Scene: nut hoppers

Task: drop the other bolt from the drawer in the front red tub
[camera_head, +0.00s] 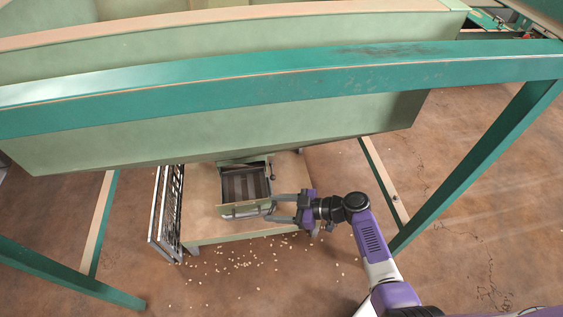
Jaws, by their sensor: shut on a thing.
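The drawer (232,211) is a small pale green box, pulled open, with a dark slatted inside, low under the big hopper. My gripper (270,207) is at the right end of the drawer's front, reaching in from the right. Its fingers look shut on the drawer's front edge or handle, though this is small and hard to make out. I cannot make out any bolt. No red tub shows in this view.
A pale green hopper (300,131) and a teal beam (300,82) hang over the drawer. Teal legs (480,160) stand at both sides. Small pale bits litter the brown floor.

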